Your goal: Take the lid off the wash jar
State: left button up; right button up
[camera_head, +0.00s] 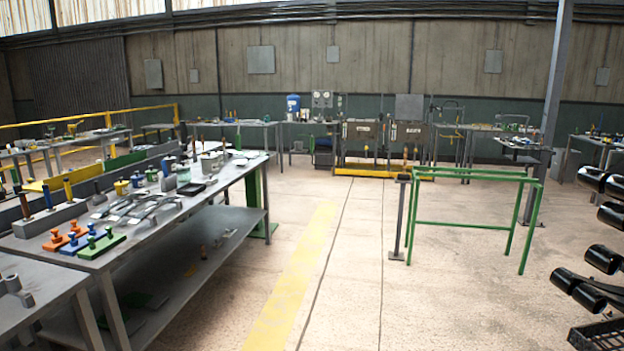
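No gripper of mine shows in this view. I cannot tell for sure which thing is the wash jar. Several small jar-like containers stand along the far part of the long grey workbench (240,188) at the left. They include a small yellow one (121,187), a dark one with a light top (151,174) and a wider metal-coloured one (210,163). They are too small to tell how their lids sit. A blue container (293,104) stands far off near the back wall.
Orange (64,238) and green (101,244) fixtures sit at the bench's near end. A green frame (470,224) and a thin post (398,215) stand on the floor right of centre. Black cylinders (603,259) crowd the right edge. The floor with a yellow stripe (290,285) is clear.

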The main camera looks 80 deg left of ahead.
aim_at(183, 166)
jog(key=u, duration=4.3)
